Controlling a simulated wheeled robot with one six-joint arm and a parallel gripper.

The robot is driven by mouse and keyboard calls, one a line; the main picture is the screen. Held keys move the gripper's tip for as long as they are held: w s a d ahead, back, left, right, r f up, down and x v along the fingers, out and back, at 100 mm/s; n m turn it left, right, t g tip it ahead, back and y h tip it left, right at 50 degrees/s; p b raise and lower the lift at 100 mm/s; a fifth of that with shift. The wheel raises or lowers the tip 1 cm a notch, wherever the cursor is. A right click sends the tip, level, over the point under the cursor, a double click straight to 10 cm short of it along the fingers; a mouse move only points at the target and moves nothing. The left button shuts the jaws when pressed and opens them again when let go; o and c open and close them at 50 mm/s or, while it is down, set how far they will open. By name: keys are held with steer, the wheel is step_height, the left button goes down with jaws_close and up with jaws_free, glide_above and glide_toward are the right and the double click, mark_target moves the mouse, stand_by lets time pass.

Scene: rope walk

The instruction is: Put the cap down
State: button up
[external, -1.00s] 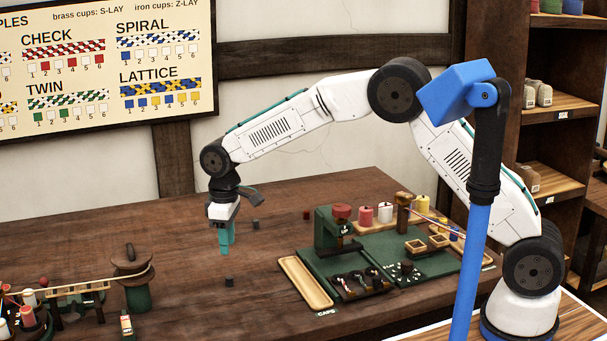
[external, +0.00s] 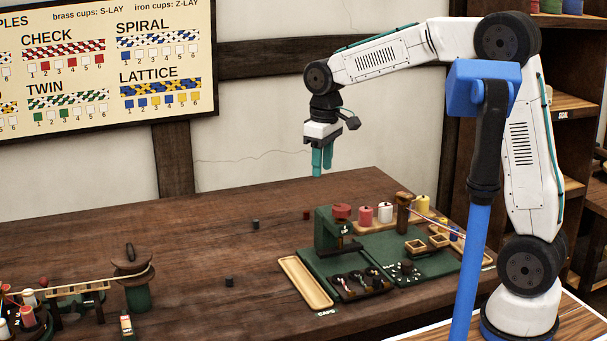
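My gripper (external: 322,170) has teal fingers pointing down, high above the back of the bench, in front of the wall. The fingers look close together. Small dark cap-like pieces lie on the bench, one in the middle (external: 229,282) and one farther back (external: 255,225). A small dark red piece (external: 306,215) lies to the right of these. A long, shallow wooden tray (external: 306,284) labelled CAPS lies left of the green mat and looks empty.
The green mat (external: 415,270) carries a green press-like stand (external: 327,236), dark cups and wooden boxes. Coloured spools (external: 385,212) stand behind. A reel on a green post (external: 133,275) and a strung rope stand at the left. The bench middle is mostly clear.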

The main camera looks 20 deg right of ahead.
steer(key=s+d+r+m, duration=0.2)
steer(key=s+d, duration=0.4)
steer(key=d, duration=0.3)
steer(key=s+d+r+m, duration=0.2)
steer(key=s+d+r, duration=0.1)
steer(key=s+d, duration=0.55)
steer(key=s+d+f+m, duration=0.3)
steer(key=s+d+f, duration=0.2)
steer(key=s+d, duration=0.4)
steer(key=s, duration=0.3)
steer(key=shift+s+d+m+t, duration=0.25)
steer(key=shift+s+m+t, duration=0.15)
steer(key=shift+o, duration=0.5)
steer(key=shift+w, duration=0.1)
